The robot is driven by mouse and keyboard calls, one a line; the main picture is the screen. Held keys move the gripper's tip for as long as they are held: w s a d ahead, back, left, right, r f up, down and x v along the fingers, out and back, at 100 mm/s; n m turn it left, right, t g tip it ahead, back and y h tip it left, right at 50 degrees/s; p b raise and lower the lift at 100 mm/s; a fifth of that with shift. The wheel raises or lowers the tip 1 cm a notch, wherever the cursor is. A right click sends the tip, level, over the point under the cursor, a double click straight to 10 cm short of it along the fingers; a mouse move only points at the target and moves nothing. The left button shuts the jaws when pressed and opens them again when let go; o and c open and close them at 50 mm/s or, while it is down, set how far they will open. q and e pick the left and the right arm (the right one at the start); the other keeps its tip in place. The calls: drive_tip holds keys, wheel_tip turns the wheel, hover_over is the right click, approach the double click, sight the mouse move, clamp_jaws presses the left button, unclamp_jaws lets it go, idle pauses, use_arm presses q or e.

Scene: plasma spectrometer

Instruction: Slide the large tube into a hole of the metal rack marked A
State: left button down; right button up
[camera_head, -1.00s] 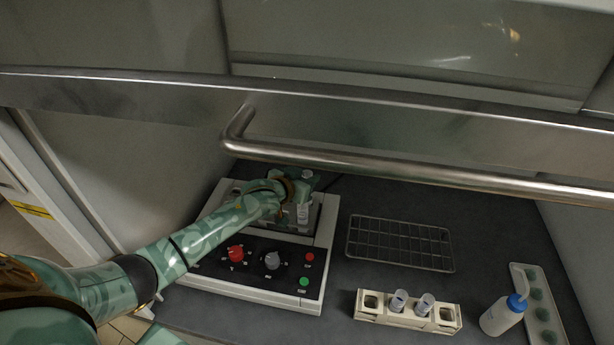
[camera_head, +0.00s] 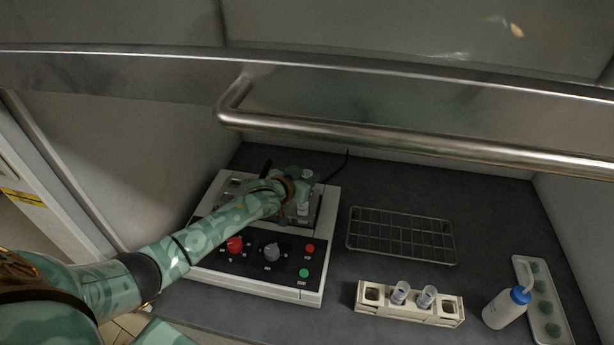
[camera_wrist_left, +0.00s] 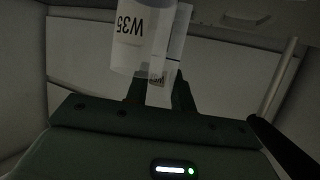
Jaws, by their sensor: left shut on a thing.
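My left gripper (camera_head: 296,188) is over the back right of the white machine, shut on the large tube (camera_head: 302,209), a pale tube partly hidden by the gripper. In the left wrist view the tube (camera_wrist_left: 140,40) is a translucent cylinder with the label "W35", upside down in the picture, at the gripper's fingers (camera_wrist_left: 160,90). The metal rack (camera_head: 400,237), a wire grid, lies on the dark worktop to the right of the machine, with its holes empty. I cannot make out a mark A on it. My right gripper is not in view.
The machine (camera_head: 262,286) has red, grey and green controls. A beige holder (camera_head: 372,293) with two small tubes stands in front of the metal rack. A wash bottle (camera_head: 505,308) and a white tray (camera_head: 549,331) are at the right. A metal bar (camera_head: 400,137) crosses above the worktop.

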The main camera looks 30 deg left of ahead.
use_arm(q)
drive_tip(key=shift+f, duration=0.15)
drive_tip(key=shift+f+b, duration=0.6)
drive_tip(key=shift+f, duration=0.15)
drive_tip(key=shift+s+f, duration=0.25)
drive_tip(key=shift+f, duration=0.1)
drive_tip(key=c, duration=1.1)
unclamp_jaws()
drive_tip(key=shift+f, duration=0.15)
drive_tip(key=shift+s, duration=0.1)
drive_tip(key=shift+d, duration=0.1)
drive_tip(key=shift+s, duration=0.1)
drive_tip(key=r+p+v, duration=0.1)
drive_tip(key=p+v, duration=0.2)
drive_tip(key=v, duration=1.3)
